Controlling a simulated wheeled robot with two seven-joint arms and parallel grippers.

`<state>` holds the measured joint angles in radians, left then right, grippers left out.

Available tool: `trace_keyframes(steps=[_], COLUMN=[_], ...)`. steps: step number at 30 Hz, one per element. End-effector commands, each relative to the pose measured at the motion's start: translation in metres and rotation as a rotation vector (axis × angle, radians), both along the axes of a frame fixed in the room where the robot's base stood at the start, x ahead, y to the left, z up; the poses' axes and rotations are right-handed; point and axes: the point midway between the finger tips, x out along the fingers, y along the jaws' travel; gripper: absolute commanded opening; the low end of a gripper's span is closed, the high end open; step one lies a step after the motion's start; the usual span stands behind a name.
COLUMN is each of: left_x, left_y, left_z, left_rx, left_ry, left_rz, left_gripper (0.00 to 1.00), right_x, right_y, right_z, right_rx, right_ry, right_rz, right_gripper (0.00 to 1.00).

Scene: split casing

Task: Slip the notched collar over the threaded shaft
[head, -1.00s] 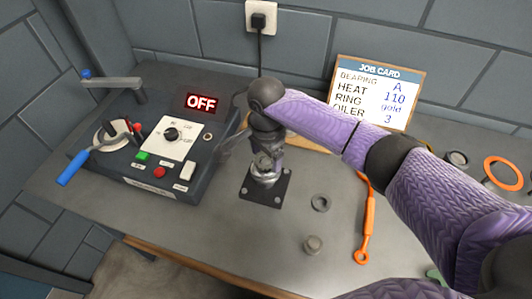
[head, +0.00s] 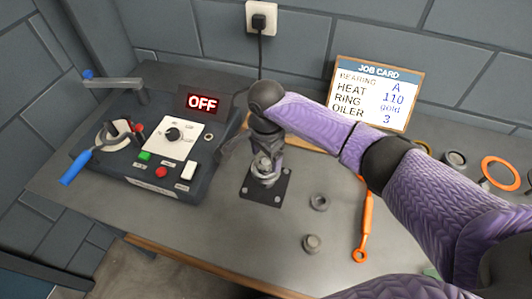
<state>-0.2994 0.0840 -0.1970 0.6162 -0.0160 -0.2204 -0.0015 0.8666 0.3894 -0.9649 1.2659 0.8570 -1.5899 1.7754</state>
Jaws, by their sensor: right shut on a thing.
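The threaded shaft (head: 265,180) stands upright on a square black base plate (head: 277,190) in the middle of the bench, and my arm hides much of it. My right gripper (head: 263,162) points down directly over the shaft, shut on a small grey metal piece that appears to be the notched collar. The fingers and wrist cover most of it, so its notches do not show. I cannot tell whether it is around the shaft or just above it. My left gripper is not in view.
A control box (head: 150,165) reading OFF stands at left, and a job card (head: 372,92) at the back. The front bench is clear.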

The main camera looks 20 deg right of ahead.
Motion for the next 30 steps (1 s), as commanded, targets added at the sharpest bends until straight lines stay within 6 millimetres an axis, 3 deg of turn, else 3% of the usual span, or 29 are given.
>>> trace_keyframes(steps=[26,27,30], left_x=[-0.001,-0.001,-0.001], left_y=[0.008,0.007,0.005], left_z=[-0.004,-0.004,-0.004], left_rx=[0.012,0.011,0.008], left_ry=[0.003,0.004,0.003], left_rz=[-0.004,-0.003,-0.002], left_gripper=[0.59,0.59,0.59], right_x=[0.0,0.0,0.0], right_y=[0.0,0.0,0.0], right_z=[-0.023,-0.024,-0.023], right_rx=[0.0,0.0,0.0], right_ry=[0.001,0.001,0.001], right_rz=[-0.001,-0.001,-0.001], right_gripper=[0.25,0.85,1.0])
